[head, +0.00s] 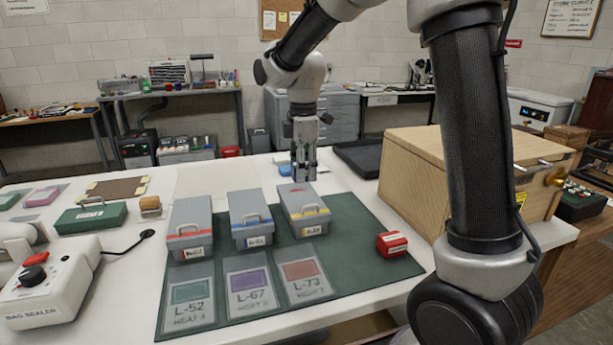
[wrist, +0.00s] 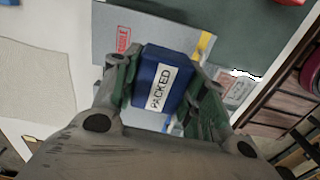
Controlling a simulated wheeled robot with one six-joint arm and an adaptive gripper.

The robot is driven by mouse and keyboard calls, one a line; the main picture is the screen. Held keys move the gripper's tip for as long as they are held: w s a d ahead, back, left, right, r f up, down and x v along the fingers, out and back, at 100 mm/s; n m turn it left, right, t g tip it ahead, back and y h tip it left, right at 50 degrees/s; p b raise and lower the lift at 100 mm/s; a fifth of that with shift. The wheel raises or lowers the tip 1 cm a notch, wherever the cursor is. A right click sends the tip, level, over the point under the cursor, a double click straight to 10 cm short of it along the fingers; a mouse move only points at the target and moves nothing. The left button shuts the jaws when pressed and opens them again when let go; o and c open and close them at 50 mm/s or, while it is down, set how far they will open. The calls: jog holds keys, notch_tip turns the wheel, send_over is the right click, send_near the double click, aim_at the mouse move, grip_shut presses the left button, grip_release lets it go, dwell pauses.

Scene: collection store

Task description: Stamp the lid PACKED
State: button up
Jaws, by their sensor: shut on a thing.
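My gripper (head: 303,178) points down at the back edge of the grey box with a yellow stripe (head: 305,211). In the wrist view my gripper (wrist: 160,80) is shut on a blue stamp (wrist: 162,72) with a white PACKED label. Below the stamp is a grey lid (wrist: 150,28) with a red FRAGILE mark (wrist: 123,39) and a yellow stripe. I cannot tell whether the stamp touches the lid.
A red stamp (head: 391,243) sits on the green mat (head: 350,270) at right. Bags marked L-52 (head: 190,295), L-67 (head: 255,284) and L-73 (head: 302,276) lie in front of the boxes. A large wooden case (head: 412,172) stands right, a bag sealer (head: 45,285) left.

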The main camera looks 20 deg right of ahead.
aim_at(304, 202)
jog(key=shift+s+f, duration=0.15)
jog(key=shift+f, duration=2.8)
jog(key=shift+f, duration=0.6)
jog(key=shift+r, duration=0.15)
jog(key=shift+r, duration=3.4)
